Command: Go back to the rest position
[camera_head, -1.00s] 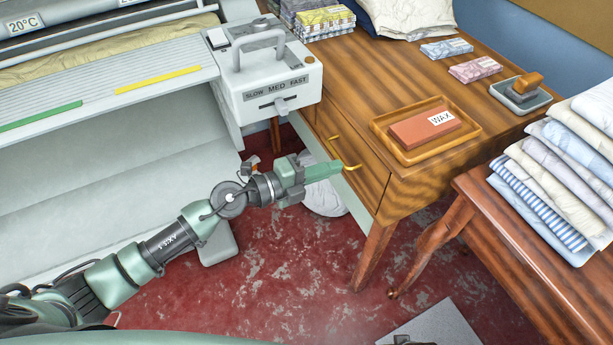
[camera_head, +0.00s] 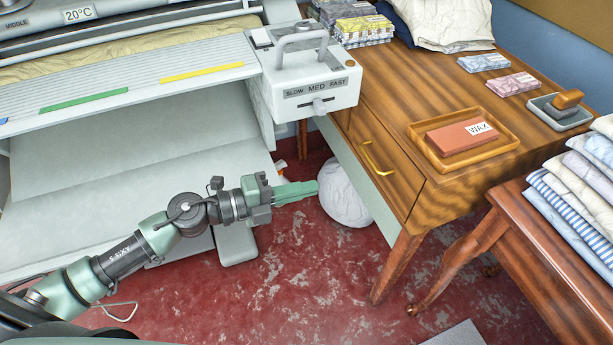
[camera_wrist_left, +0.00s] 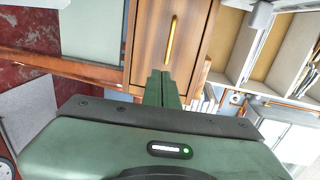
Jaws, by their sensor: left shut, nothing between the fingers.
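My left gripper (camera_head: 303,190) is shut and empty, held over the red floor in front of the wooden desk. Its fingertips point right and overlap a round white bundle (camera_head: 345,194) in the head view; I cannot tell whether they touch it. They are apart from the yellow drawer handle (camera_head: 376,158). In the left wrist view the closed green fingers (camera_wrist_left: 161,88) point toward the drawer front (camera_wrist_left: 190,50) and its handle (camera_wrist_left: 171,40). My right gripper is not in view.
The ironer (camera_head: 130,150) with its speed control box (camera_head: 305,85) stands left of the desk (camera_head: 400,90). On the desk are a wax block (camera_head: 460,137) in a wooden tray (camera_head: 421,129) and a stamp (camera_head: 567,98). A side table (camera_head: 520,240) holds folded cloth (camera_head: 575,190). Floor below the gripper is clear.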

